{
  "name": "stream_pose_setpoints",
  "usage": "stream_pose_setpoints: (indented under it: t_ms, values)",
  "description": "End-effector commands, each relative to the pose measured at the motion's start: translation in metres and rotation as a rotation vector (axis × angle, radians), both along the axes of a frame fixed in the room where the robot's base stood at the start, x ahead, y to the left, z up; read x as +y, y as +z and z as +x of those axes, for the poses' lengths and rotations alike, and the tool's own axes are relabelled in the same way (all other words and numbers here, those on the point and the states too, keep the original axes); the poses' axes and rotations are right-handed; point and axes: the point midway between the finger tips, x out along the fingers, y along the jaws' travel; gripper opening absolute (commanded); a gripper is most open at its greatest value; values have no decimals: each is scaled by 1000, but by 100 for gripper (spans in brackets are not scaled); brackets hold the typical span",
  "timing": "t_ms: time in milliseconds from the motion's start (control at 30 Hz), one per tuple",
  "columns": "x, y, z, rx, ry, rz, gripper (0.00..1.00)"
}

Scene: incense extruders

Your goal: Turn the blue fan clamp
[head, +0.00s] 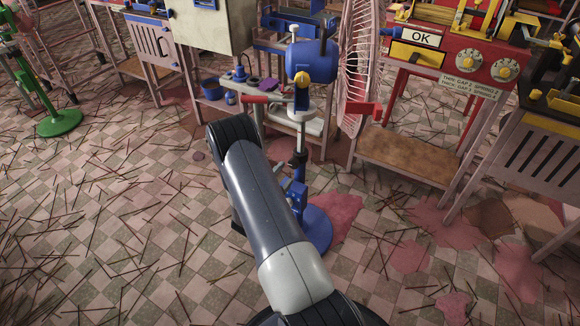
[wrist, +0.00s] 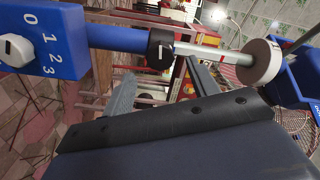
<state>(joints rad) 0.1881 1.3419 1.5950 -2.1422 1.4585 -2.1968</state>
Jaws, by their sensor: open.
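The blue fan (head: 312,62) stands upright just beyond my arm, on a round blue base (head: 316,228). A dark collar (wrist: 160,48), which looks like its clamp, joins the blue lower tube to the silver pole in the wrist view. It also shows on the pole in the head view (head: 298,160). A blue box (wrist: 42,40) marked 0 to 3 with a white knob sits on the lower tube. My gripper (wrist: 160,86) is open and apart from the pole. My arm hides the gripper in the head view.
The fan's wire grille (head: 356,65) faces right. A red machine marked OK (head: 455,55) stands on a bench to the right. A green stand (head: 58,122) is at far left. Thin sticks litter the checkered floor, with open room at left.

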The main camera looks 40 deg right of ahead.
Motion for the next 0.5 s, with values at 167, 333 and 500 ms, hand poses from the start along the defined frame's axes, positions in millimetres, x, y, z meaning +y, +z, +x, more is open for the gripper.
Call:
stream_pose_setpoints:
  t_ms: [167, 333, 500]
  values:
    - [29, 0, -11, 1, 3, 1, 56]
    - [41, 0, -17, 1, 2, 0, 56]
    - [43, 0, -18, 0, 0, 0, 56]
